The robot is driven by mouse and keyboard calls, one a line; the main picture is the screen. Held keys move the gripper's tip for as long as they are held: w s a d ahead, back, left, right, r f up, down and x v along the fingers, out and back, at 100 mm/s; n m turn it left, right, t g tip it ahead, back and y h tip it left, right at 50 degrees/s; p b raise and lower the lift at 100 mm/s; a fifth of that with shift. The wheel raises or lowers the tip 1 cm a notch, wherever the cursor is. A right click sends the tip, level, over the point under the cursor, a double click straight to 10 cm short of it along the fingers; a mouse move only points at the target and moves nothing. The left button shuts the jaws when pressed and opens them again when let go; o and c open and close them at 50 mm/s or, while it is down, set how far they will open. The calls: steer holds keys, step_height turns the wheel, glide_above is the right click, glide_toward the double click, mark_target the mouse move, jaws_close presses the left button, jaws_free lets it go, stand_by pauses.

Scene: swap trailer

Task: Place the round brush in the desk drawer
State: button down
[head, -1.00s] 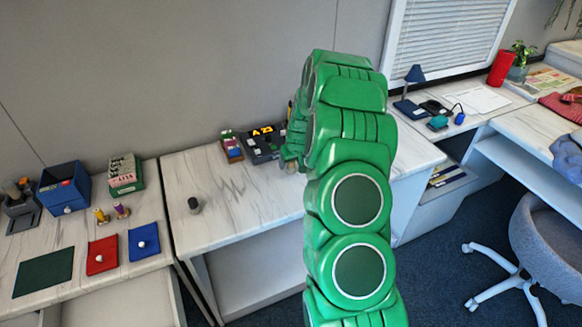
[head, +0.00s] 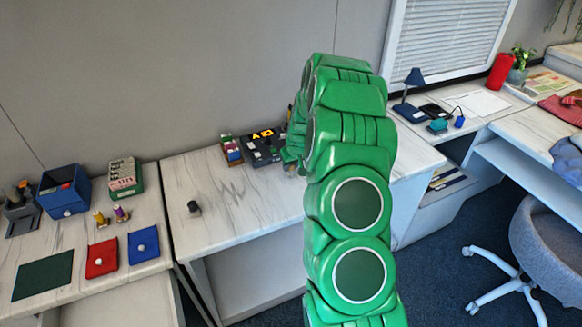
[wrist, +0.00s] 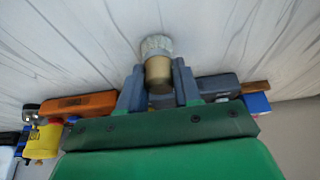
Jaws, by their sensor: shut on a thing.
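The round brush (wrist: 158,62) has a brass-coloured barrel and a pale bristled end. In the wrist view my gripper (wrist: 159,85) is shut on the barrel, with a grey jaw on each side. The bristles point away from the wrist, toward a white marbled surface; I cannot tell whether they touch it. In the head view my green arm hides the brush and most of the gripper. An open compartment with papers or folders (head: 446,180) shows under the right-hand desk; I cannot tell whether it is the desk drawer.
A small dark cylinder (head: 194,208) stands on the marbled middle table (head: 240,215). A blue bin (head: 65,188) and red and blue pouches stand left. A chair (head: 540,235) is at right.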

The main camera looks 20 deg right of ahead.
steer(key=shift+r, duration=0.45)
step_height(320, 180, up, 2)
steer(key=shift+s+r, duration=0.1)
steer(key=shift+r, duration=0.05)
steer(key=s+a+r, duration=0.3)
steer(key=s+r, duration=0.6)
steer(key=s, duration=0.4)
steer(key=shift+a+r, duration=0.2)
steer(key=shift+a, duration=0.2)
steer(key=shift+s, duration=0.1)
